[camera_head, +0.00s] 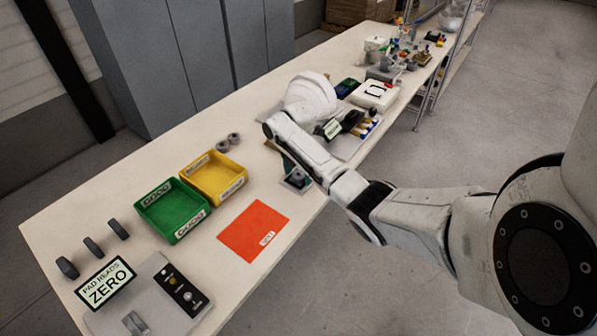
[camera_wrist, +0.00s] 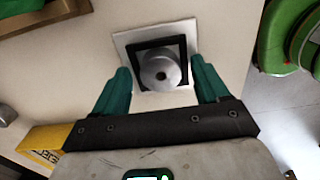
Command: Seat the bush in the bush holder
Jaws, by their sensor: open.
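The grey bush (camera_wrist: 161,73), a short cylinder with a dark centre hole, sits inside the black square frame of the bush holder (camera_wrist: 183,41) in the wrist view. The holder has a pale square base. Whether the bush is fully down cannot be told from above. My gripper (camera_wrist: 160,77) is open, with one green finger on each side of the bush and a visible gap at both sides. In the head view the holder (camera_head: 297,184) is at the table's front edge, partly hidden by my arm.
A red mat (camera_head: 254,230), a green bin (camera_head: 172,212) and a yellow bin (camera_head: 214,178) lie left of the holder. Two grey round pieces (camera_head: 228,142) stand behind the bins. A pad with a ZERO sign (camera_head: 105,283) is at near left. Cluttered equipment (camera_head: 376,94) fills the table beyond my arm.

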